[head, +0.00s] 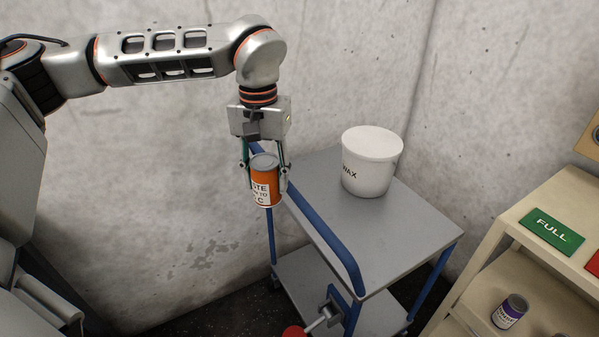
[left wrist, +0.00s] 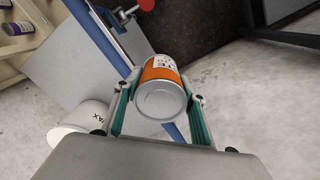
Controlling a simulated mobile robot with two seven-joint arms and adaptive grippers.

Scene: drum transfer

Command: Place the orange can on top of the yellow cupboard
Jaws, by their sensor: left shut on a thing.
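The orange can (head: 266,190) has a grey lid and a white label with black letters. My left gripper (head: 267,184) is shut on it, with one finger on each side. It holds the can about upright in the air, at the blue handle end of the grey cart. The left wrist view shows the can (left wrist: 161,90) lid-on between the green-lined fingers of the gripper (left wrist: 161,95). No plainly yellow cupboard shows in these frames. A cream shelf unit (head: 485,262) stands at the right, and I cannot tell whether it is the cupboard. My right gripper is not in view.
The grey cart (head: 420,222) has a blue rail (head: 325,235) and a lower shelf. A white WAX tub (head: 371,165) stands on its top. The cream unit bears a green FULL sign (head: 551,231) and, lower down, a purple can (head: 509,311). Concrete walls close the back.

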